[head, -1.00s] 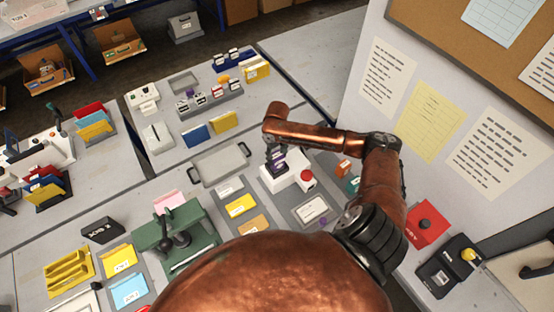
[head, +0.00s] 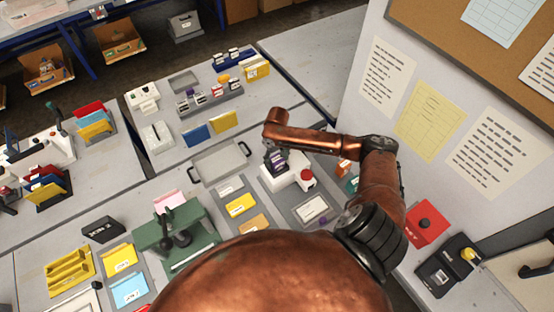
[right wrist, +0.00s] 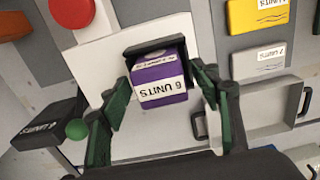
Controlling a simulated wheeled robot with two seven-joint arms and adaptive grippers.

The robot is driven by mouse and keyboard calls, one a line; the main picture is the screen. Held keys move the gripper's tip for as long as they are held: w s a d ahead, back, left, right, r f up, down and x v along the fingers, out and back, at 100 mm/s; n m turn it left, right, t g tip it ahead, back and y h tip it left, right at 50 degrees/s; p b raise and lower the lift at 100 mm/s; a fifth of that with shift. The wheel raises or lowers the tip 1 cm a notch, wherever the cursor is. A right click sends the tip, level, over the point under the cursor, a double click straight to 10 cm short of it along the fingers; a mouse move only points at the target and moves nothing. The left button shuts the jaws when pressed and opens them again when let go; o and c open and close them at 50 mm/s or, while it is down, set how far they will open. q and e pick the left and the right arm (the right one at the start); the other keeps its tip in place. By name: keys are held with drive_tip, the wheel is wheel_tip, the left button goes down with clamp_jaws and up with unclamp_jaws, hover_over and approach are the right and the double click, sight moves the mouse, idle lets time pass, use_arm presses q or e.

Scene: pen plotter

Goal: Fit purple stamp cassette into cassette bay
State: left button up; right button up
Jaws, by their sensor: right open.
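The purple stamp cassette (right wrist: 162,82) has a white label reading "6 UNITS". In the right wrist view it sits in the dark frame of the cassette bay (right wrist: 152,47) and sticks out toward the camera; how deep it sits I cannot tell. In the head view the cassette (head: 277,163) stands at the white stamping unit (head: 272,184), below my right forearm. My right gripper (right wrist: 160,95) is open, with its green-padded fingers on either side of the cassette and gaps showing beside it. My left gripper is not in view.
A red button (head: 306,176) stands right of the bay. A grey tray (head: 219,163) lies to the left. Yellow and white cards (head: 241,205) lie in front. A black block marked with units (right wrist: 50,124) stands near the left finger in the wrist view. A notice-board wall rises at right.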

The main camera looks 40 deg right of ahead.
wheel_tip(320, 180, up, 12)
drive_tip(key=b, duration=0.1)
drive_tip(key=shift+r, duration=0.2)
idle(0.5)
drive_tip(key=shift+a, duration=0.1)
